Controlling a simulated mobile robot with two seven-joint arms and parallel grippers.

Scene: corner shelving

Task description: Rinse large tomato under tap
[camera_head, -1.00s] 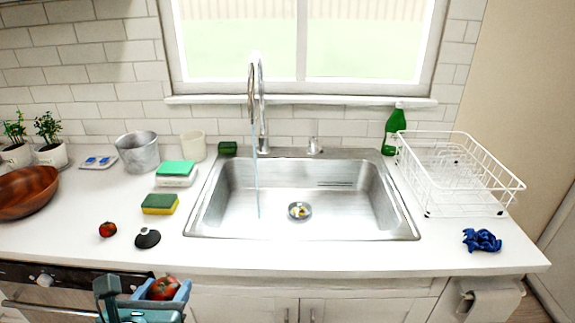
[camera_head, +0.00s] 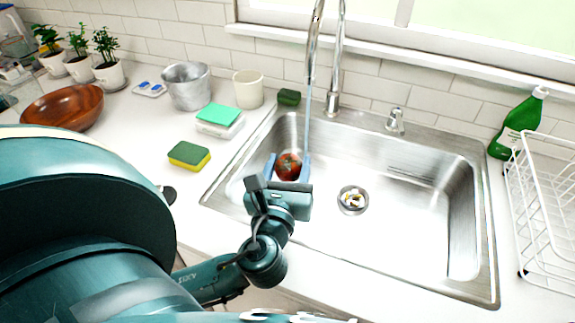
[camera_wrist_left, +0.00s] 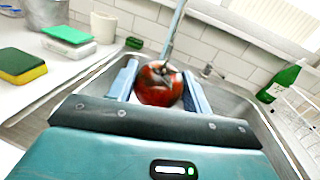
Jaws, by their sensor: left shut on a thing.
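The large red tomato (camera_head: 288,166) is between the blue fingers of my left gripper (camera_head: 288,168), over the left part of the steel sink (camera_head: 420,226). In the left wrist view the tomato (camera_wrist_left: 159,83) sits between both fingers, and the gripper is shut on it. The tap (camera_head: 333,60) stands behind the sink. A thin stream of water (camera_head: 307,125) runs down from its spout. In the left wrist view the stream (camera_wrist_left: 176,30) comes down at the tomato's top; exact contact is hard to tell. My right gripper is not in view.
A green-yellow sponge (camera_head: 189,155), a green-topped box (camera_head: 219,117) and cups stand left of the sink. The drain (camera_head: 352,200) holds small scraps. A green bottle (camera_head: 517,124) and white dish rack (camera_head: 545,205) are at the right. The sink's right half is clear.

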